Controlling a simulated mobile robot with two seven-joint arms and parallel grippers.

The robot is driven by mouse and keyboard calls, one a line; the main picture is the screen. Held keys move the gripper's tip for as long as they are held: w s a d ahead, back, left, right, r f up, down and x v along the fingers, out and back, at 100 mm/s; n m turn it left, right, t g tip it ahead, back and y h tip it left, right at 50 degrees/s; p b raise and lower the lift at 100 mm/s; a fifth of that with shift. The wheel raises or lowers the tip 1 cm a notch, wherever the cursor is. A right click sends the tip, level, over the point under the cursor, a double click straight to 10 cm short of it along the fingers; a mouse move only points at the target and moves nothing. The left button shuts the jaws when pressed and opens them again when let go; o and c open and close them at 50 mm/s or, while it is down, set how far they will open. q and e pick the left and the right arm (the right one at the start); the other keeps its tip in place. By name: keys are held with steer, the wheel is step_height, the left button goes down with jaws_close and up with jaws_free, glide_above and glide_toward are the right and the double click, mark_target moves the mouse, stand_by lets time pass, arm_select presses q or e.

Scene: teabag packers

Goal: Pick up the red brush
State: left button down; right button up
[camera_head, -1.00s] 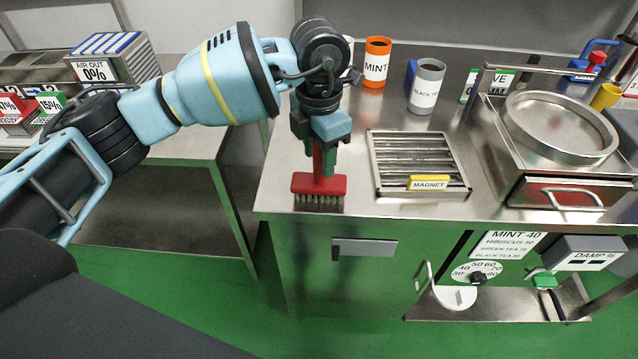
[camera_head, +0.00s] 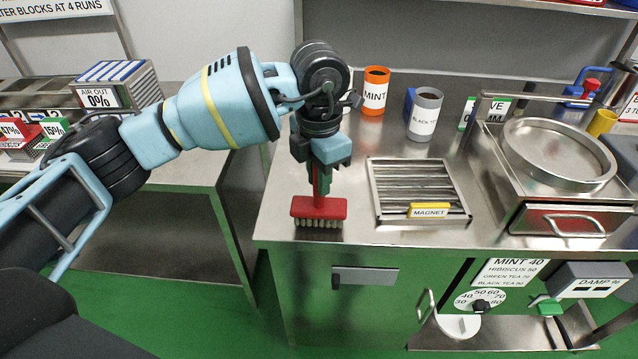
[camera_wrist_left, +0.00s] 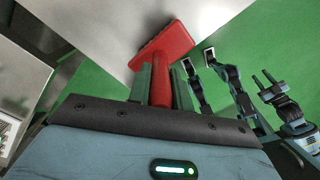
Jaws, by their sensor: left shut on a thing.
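The red brush (camera_head: 319,208) has a red block head with pale bristles facing down, at the front left of the steel counter in the head view. Its handle stands upright. My left gripper (camera_head: 320,183) is above the head and shut on the handle. The left wrist view shows the red handle (camera_wrist_left: 161,85) between the fingers and the brush head beyond them. I cannot tell whether the bristles touch the counter. My right gripper is not in the head view.
The counter (camera_head: 350,218) has a slatted magnet grate (camera_head: 420,185) right of the brush. An orange MINT cup (camera_head: 374,92) and a grey BLACK TEA cup (camera_head: 424,115) stand behind. A round steel pan (camera_head: 560,150) is farther right. The counter's front edge is close to the brush.

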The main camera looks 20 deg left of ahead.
arm_select(q)
step_height(320, 180, up, 2)
steer(key=shift+r, duration=0.2)
steer(key=s+d+r+b, duration=0.1)
steer(key=s+d, duration=0.8)
steer(key=d, duration=0.4)
steer(key=shift+s+r, duration=0.2)
